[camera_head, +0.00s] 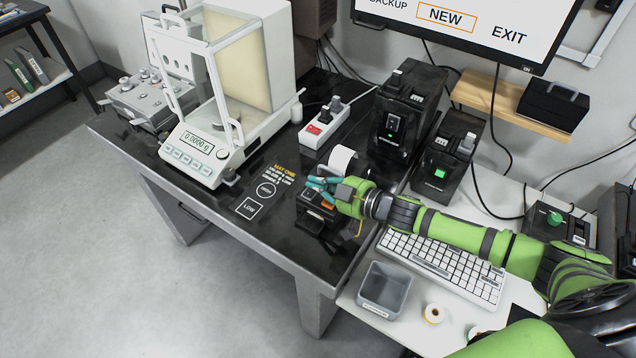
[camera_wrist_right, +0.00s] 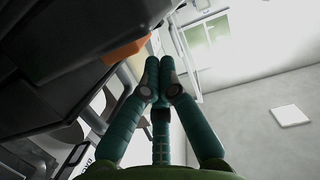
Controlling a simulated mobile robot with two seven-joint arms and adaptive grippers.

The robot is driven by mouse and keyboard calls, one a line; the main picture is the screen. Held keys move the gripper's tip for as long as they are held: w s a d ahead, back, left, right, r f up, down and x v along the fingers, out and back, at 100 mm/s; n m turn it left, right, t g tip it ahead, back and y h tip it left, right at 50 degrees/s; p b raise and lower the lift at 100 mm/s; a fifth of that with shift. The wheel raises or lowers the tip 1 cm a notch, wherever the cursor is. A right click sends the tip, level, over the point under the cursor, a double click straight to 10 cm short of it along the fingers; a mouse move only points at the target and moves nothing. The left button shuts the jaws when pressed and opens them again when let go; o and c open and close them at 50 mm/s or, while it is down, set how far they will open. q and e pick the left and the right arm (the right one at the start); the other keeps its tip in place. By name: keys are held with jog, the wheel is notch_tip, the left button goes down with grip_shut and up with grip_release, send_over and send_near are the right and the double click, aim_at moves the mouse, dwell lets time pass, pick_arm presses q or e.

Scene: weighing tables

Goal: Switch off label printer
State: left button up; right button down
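The label printer appears to be the small black device (camera_head: 309,214) near the front right of the dark table, with an orange part on top. My right gripper (camera_head: 316,184) is over its back edge and hides part of it. In the right wrist view the fingertips of my right gripper (camera_wrist_right: 158,68) are pressed together with nothing between them. A large dark body (camera_wrist_right: 55,65) fills the left of that view, with an orange patch (camera_wrist_right: 130,50) close beside the fingertips. I cannot tell whether they touch it. My left gripper is not in view.
A balance (camera_head: 205,155) with a glass shield stands left. A power strip (camera_head: 325,126), paper roll (camera_head: 342,158) and two black units (camera_head: 405,105) (camera_head: 447,155) stand behind. A keyboard (camera_head: 440,268) and grey bin (camera_head: 384,290) are on the white table at right.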

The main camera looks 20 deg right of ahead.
jog(key=shift+d+f, duration=0.15)
jog(key=shift+f, duration=0.3)
jog(key=shift+f, duration=0.1)
jog(key=shift+w+d+f+m, duration=0.1)
jog(key=shift+w+f+m, duration=0.05)
jog(key=shift+f+m, duration=0.3)
jog(key=shift+r, duration=0.1)
notch_tip(320, 180, up, 4)
jog(key=p, duration=0.4)
jog(key=shift+w+d+r, duration=0.15)
jog(key=b+v, duration=0.2)
jog(key=v, duration=0.8)
jog(key=shift+w+d+f, duration=0.15)
jog(key=shift+d+f, duration=0.1)
